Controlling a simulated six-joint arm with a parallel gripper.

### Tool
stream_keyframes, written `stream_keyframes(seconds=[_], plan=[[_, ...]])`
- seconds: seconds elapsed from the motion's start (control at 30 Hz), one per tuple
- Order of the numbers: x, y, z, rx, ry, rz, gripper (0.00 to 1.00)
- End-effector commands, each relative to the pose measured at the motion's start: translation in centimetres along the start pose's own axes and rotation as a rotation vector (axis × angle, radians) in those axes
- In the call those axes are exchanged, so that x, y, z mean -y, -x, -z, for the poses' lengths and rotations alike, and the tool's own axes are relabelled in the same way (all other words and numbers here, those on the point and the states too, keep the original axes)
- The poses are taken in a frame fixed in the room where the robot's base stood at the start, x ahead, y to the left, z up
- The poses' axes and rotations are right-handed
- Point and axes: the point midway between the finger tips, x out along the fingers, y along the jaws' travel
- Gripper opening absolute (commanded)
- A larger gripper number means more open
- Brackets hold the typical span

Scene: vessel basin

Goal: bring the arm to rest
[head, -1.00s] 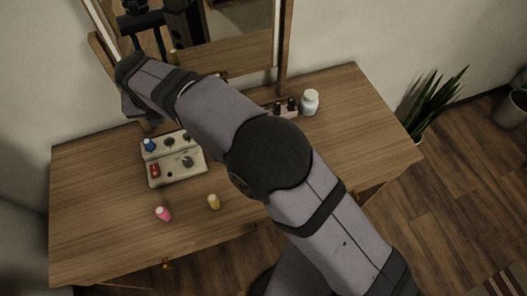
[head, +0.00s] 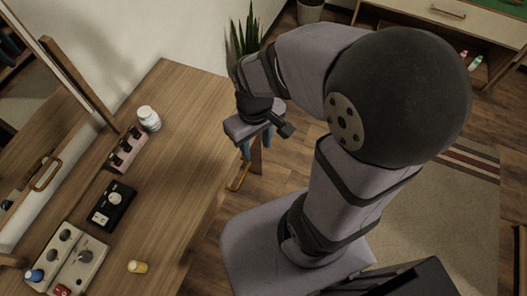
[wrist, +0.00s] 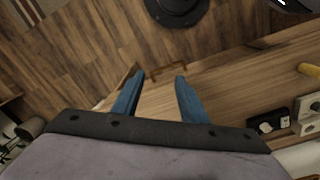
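My gripper (head: 256,143) hangs beyond the table's right edge in the head view, with its blue fingers pointing down. In the wrist view my gripper (wrist: 159,78) shows its two fingers well apart with nothing between them. The arm is bent, with its elbow high on the right of the head view. The gripper touches nothing that I can see.
The wooden table (head: 175,190) holds a white bottle (head: 149,119), a rack of dark bottles (head: 127,150), a black knob box (head: 112,205), a pale control panel (head: 72,258) and a yellow cylinder (head: 138,267). A plant (head: 246,38) stands behind the gripper.

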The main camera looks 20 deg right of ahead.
Motion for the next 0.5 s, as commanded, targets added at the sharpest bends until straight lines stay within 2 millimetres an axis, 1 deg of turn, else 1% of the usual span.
stream_keyframes(seconds=[0.03, 0.1, 0.2, 0.5], plan=[[-0.5, -0.2, -1.2, 0.006, -0.087, 0.003, 0.39], [-0.9, -0.5, -2.3, 0.012, -0.172, 0.006, 0.39], [-1.1, -0.7, -3.2, 0.018, -0.238, 0.008, 0.39], [-1.1, -0.7, -3.4, 0.021, -0.253, 0.008, 0.39]])
